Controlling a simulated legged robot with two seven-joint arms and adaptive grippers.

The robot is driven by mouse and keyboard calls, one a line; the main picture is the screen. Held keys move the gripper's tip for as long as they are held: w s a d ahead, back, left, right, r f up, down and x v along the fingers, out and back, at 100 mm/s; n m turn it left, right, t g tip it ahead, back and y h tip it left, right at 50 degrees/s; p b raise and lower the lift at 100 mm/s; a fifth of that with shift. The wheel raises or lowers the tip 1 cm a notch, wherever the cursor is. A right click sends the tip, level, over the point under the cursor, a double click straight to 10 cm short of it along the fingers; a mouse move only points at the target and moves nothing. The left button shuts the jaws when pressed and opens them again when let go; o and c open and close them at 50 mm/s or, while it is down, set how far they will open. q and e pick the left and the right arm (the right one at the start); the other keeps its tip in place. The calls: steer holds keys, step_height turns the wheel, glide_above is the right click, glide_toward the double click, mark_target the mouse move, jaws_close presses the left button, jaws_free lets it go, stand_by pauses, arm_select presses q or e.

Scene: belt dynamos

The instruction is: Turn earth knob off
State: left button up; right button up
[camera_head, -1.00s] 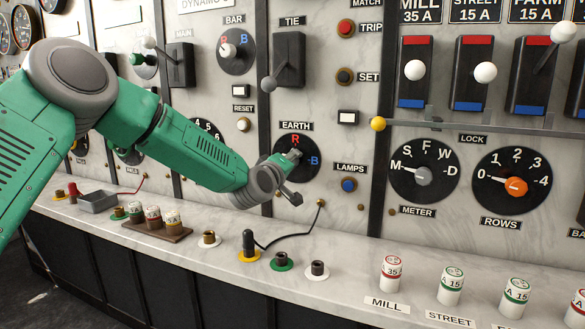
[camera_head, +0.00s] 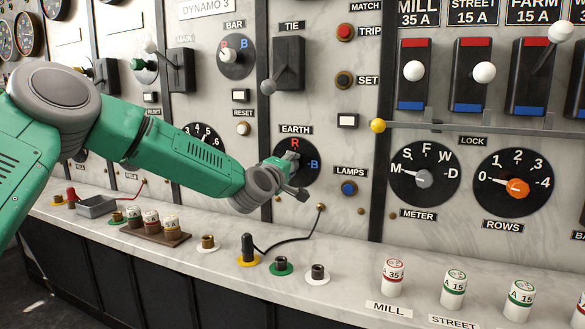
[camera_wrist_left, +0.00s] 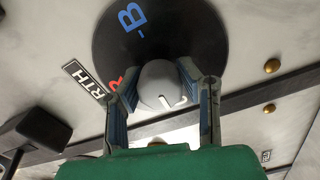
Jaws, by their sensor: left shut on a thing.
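The earth knob is a round grey knob with a white mark, seen in the wrist view (camera_wrist_left: 160,84), in the middle of a black dial (camera_head: 309,168) under the EARTH label (camera_head: 295,129). The dial carries a red R at the top and a blue B at the right. My left gripper (camera_head: 296,168) is at the dial, its two fingers on opposite sides of the knob and shut on it. In the head view the gripper hides most of the knob. In the wrist view the white mark sits at the knob's lower right, away from both letters. My right gripper is not in view.
The tie lever (camera_head: 268,87) sticks out above the dial. A lamps button (camera_head: 349,188) is to the right. Below, a black plug (camera_head: 248,246) with a dark cable stands on the ledge (camera_head: 345,289) among sockets. A yellow-ended lock bar (camera_head: 378,126) runs along the right.

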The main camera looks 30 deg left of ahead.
arm_select(q)
steer(key=shift+a+f, duration=0.1)
steer(key=shift+f, duration=0.1)
steer(key=o, duration=1.2)
steer(key=shift+c, duration=0.2)
steer(key=shift+a, duration=0.15)
steer(key=shift+s, duration=0.1)
steer(key=s, duration=1.1)
steer(key=shift+s+d, duration=0.35)
steer(key=shift+d, duration=0.05)
steer(key=shift+f, duration=0.15)
